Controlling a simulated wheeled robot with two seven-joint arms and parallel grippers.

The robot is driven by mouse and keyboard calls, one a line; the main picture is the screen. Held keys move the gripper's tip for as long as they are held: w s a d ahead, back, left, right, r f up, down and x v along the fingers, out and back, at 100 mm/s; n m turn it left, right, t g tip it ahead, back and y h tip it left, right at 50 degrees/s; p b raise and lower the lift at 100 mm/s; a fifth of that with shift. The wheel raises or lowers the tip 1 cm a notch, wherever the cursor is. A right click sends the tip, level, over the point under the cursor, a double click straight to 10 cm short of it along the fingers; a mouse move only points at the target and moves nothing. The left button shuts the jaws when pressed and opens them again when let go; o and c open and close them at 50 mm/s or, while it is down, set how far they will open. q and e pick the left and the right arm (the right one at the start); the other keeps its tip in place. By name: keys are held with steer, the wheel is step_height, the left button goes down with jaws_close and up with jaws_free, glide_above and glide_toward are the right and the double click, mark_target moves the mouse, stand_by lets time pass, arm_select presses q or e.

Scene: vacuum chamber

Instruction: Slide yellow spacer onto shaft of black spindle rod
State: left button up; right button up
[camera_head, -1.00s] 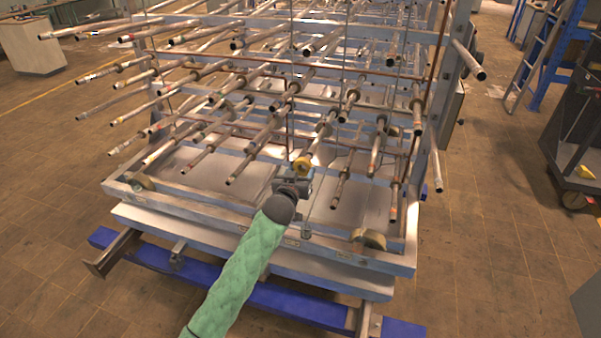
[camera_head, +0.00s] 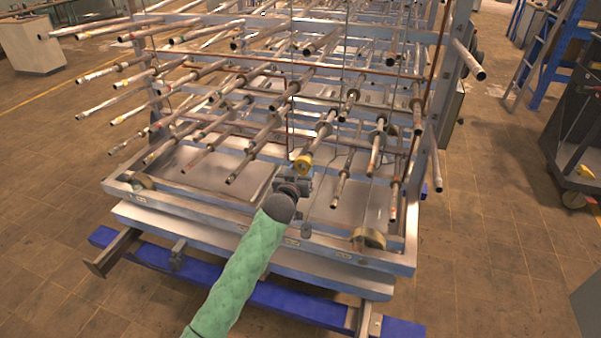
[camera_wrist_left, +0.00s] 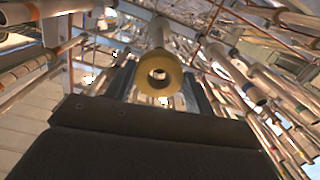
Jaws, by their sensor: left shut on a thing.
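My left gripper (camera_head: 302,176) is shut on the yellow spacer (camera_head: 303,164), in front of the rack. In the left wrist view the spacer (camera_wrist_left: 146,77) is a yellow ring between the two fingers (camera_wrist_left: 158,92), its hole facing the camera. A spindle rod (camera_head: 318,137) points toward the spacer and lies right behind it; in the wrist view its shaft (camera_wrist_left: 158,36) is roughly in line with the ring. I cannot tell whether the rod's tip is inside the hole. The rod looks grey and metallic here. My right gripper is not in view.
Several other rods (camera_head: 375,148) stick out close on both sides. The rack's lower frame rail (camera_head: 230,220) runs under my left arm. A dark cart (camera_head: 575,150) stands at the right. The floor (camera_head: 480,250) right of the rack is clear.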

mark_target(310, 155)
arm_select(q)
steer(key=shift+b+x, duration=0.6)
steer(key=shift+x, duration=1.7)
steer(key=shift+x, duration=0.75)
steer(key=shift+b+x, duration=0.8)
steer(key=shift+x, duration=0.9)
steer(key=shift+w+d, duration=0.1)
steer(key=shift+w, duration=0.05)
steer(key=shift+w, duration=0.1)
steer(key=o, duration=1.1)
steer(key=shift+w+f, duration=0.1)
steer(key=shift+c, duration=0.2)
